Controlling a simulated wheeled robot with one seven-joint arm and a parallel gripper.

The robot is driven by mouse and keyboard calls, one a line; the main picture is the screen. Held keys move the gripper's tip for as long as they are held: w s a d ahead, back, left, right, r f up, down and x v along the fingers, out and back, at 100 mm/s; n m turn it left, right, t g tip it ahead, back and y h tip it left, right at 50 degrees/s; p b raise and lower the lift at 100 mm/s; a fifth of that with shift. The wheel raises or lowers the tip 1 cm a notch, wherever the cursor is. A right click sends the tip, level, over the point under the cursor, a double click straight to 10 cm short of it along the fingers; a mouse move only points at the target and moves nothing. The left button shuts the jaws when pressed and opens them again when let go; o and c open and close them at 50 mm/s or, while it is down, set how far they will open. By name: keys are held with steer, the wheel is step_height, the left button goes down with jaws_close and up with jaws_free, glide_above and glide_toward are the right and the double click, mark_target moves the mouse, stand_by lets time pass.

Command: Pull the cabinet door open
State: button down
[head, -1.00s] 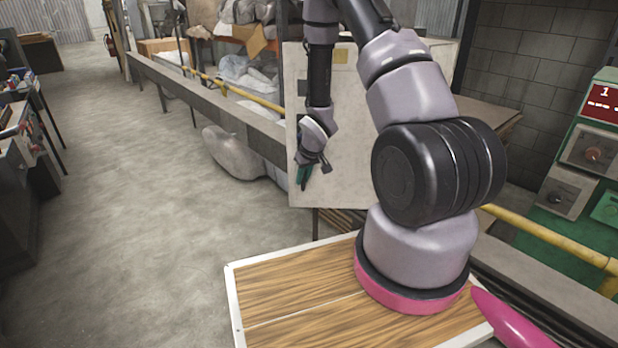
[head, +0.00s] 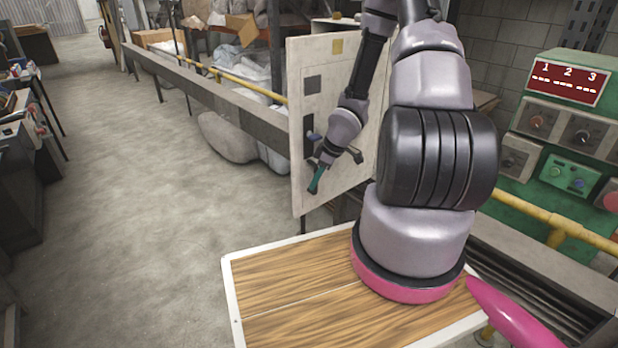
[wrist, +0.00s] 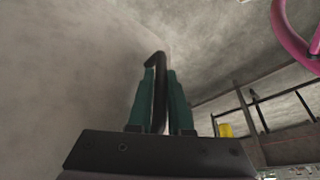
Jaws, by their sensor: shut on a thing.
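The cabinet door (head: 310,62) is a pale, worn panel left of my arm in the head view, standing at an angle with its left edge toward the aisle. It has dark square patches and a small yellowish label. My gripper (head: 316,180) is at the door's lower left part, its teal fingers pointing down. In the wrist view, my gripper (wrist: 160,98) is shut on a black bar handle (wrist: 160,72), which stands between the two teal fingers. The pale door surface (wrist: 70,75) fills the left of that view. My arm hides the door's right side and hinge.
A long grey rail (head: 205,88) with a yellow pipe runs behind the door on the left. A green control console (head: 560,130) stands at the right. The concrete floor (head: 140,220) to the left is clear.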

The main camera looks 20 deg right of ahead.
steer(key=shift+s+d, duration=0.3)
steer(key=shift+s, duration=0.25)
steer(key=c, duration=0.8)
jaws_free()
steer(key=shift+c, duration=0.2)
steer(key=v, duration=1)
steer(key=shift+r, duration=0.4)
steer(key=shift+d, duration=0.1)
